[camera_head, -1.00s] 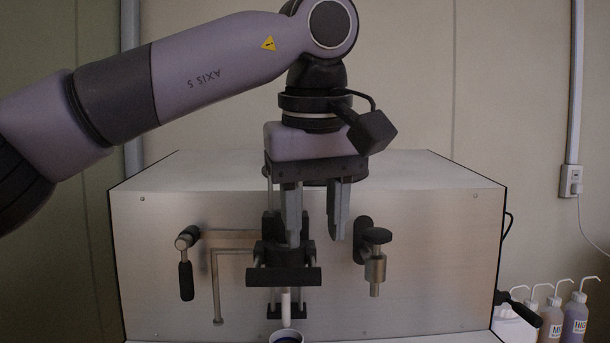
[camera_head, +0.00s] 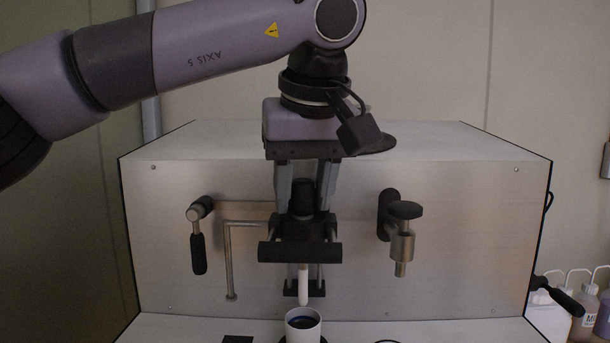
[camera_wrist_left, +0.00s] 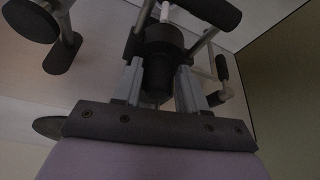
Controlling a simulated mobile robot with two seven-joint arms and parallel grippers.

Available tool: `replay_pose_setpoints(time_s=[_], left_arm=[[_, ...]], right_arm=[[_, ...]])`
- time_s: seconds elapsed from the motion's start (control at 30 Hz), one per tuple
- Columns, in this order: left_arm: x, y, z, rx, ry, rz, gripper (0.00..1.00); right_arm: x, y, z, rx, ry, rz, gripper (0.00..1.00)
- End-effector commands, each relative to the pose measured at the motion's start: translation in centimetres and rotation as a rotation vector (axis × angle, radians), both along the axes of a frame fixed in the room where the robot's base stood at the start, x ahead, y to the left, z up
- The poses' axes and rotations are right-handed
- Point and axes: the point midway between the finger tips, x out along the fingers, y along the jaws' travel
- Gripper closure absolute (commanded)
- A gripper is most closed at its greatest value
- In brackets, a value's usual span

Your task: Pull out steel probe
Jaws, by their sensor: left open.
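A probe stands upright in a black holder (camera_head: 300,252) on the front of the steel analyser box. Its black cap (camera_head: 302,196) is on top, and a pale rod (camera_head: 303,285) hangs below, above a white cup (camera_head: 304,325) with dark contents. I cannot tell if this rod is steel. My left gripper (camera_head: 304,200) points down, open, with one finger on each side of the cap. In the left wrist view the black cap (camera_wrist_left: 158,75) shows between the two grey fingers (camera_wrist_left: 160,92), with gaps visible. My right gripper is not in view.
The analyser box (camera_head: 450,280) fills the back. A lever with a black grip (camera_head: 198,250) and a bent metal tube (camera_head: 229,265) are left of the holder. A black-knobbed metal fitting (camera_head: 403,235) sticks out to the right. Bottles (camera_head: 604,312) stand at far right.

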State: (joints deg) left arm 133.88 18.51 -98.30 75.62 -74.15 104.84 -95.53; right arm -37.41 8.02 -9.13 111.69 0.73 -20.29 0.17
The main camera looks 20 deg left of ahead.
Motion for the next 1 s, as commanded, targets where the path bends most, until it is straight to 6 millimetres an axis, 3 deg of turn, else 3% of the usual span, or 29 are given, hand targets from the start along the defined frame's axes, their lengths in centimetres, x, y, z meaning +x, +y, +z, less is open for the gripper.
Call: replay_pose_setpoints(time_s=[0.17,0.2,0.3,0.33,0.37,0.4,0.47,1.0], left_arm=[[0.02,0.0,-0.03,0.0,0.0,0.0,0.58],[0.02,0.0,-0.03,0.0,0.0,0.0,0.65],[0.01,0.0,-0.02,-0.001,0.001,0.0,0.98],[0.01,0.0,-0.02,-0.001,0.001,0.0,1.0],[0.01,0.0,-0.02,-0.001,0.001,0.0,1.0],[0.01,0.0,-0.02,-0.001,0.001,0.0,0.81],[0.01,-0.02,-0.01,-0.001,0.001,0.0,1.0],[0.01,-0.02,0.56,-0.001,0.001,0.0,1.0]], right_arm=[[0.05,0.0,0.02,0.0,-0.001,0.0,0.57],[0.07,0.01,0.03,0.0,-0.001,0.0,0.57],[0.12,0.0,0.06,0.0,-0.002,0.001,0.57],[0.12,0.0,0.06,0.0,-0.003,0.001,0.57],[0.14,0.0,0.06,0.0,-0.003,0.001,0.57],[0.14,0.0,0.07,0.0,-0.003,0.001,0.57],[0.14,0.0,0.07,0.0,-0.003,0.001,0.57],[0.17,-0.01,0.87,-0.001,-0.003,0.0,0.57]])
